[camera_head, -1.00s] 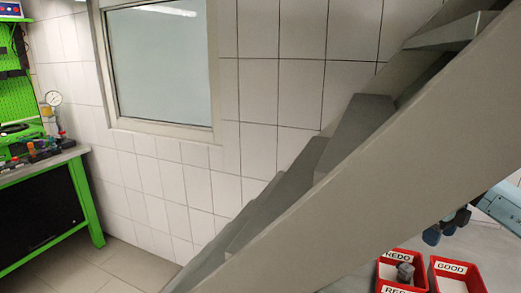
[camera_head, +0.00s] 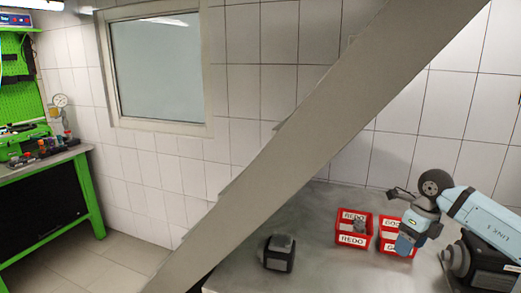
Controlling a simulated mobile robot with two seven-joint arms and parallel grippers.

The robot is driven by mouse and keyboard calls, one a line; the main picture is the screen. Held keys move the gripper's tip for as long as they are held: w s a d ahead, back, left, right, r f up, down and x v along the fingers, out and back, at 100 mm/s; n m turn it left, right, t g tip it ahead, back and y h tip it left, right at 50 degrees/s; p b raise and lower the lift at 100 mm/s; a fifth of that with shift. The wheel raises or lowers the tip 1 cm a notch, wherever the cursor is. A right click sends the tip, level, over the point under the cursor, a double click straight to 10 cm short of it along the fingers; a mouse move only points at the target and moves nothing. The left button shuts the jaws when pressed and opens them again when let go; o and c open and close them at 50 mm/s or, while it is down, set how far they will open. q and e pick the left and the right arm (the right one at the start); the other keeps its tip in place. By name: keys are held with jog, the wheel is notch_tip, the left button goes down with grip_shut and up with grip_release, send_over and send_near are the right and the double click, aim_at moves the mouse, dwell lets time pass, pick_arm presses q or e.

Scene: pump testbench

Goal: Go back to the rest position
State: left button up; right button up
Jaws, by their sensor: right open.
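My right arm, light blue with dark joints, comes in from the right edge. My right gripper (camera_head: 399,193) is small and dark here. It is open, with nothing seen between its fingers, and appears in front of the wall above the red bins. The arm's wrist hides part of the right bin. My left gripper is not in view.
A grey metal table holds a red REDO bin (camera_head: 352,239) with a grey part inside, a red GOOD bin (camera_head: 384,232), and a dark boxy device (camera_head: 279,253). A grey diagonal beam (camera_head: 290,150) crosses the view. A green workbench (camera_head: 83,190) stands left.

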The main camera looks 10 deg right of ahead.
jog(key=s+a+f+y+p, duration=0.1)
jog(key=a+f+y, duration=0.2)
jog(key=a, duration=0.5)
jog(key=a+f+y, duration=0.4)
jog(key=a, duration=0.3)
jog(key=s+a+r+m+t+y+p, duration=0.1)
jog(key=s+a+m+t+y, duration=0.3)
jog(key=a, duration=0.3)
jog(key=s+a+m+t+y+p, duration=0.1)
jog(key=s+a+m+t+y, duration=0.1)
jog(key=a+m+y, duration=0.4)
pick_arm(q)
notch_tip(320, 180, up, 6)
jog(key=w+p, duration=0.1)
jog(key=p, duration=0.2)
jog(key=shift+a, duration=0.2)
pick_arm(e)
jog(key=s+d+f+m+t+h, duration=0.2)
jog(key=s+f+m+t+h, duration=0.2)
jog(key=s+f+m+h, duration=1.1)
jog(key=s+f+m, duration=0.3)
jog(key=m, duration=0.9)
jog(key=shift+d+f+m+t+h, duration=0.25)
jog(key=shift+f+m+t+h, duration=0.05)
jog(key=shift+h, duration=0.1)
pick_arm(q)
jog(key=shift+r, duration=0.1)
